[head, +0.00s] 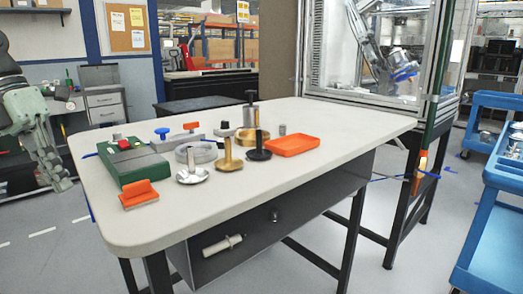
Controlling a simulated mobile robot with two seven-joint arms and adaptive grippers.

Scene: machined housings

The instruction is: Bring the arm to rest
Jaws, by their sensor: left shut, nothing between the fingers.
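My left gripper (61,184) hangs at the left edge of the head view, pointing down beside the table's left end. It is shut and empty, apart from everything on the table. Part of my left arm (8,62) shows above it. My right gripper is not in view.
The white table (250,205) carries a green fixture (133,166), an orange block (139,194), an orange tray (292,145) and several metal parts. Its front and right top are clear. A glass enclosure (325,50) stands behind right, and a blue cart (480,215) at right.

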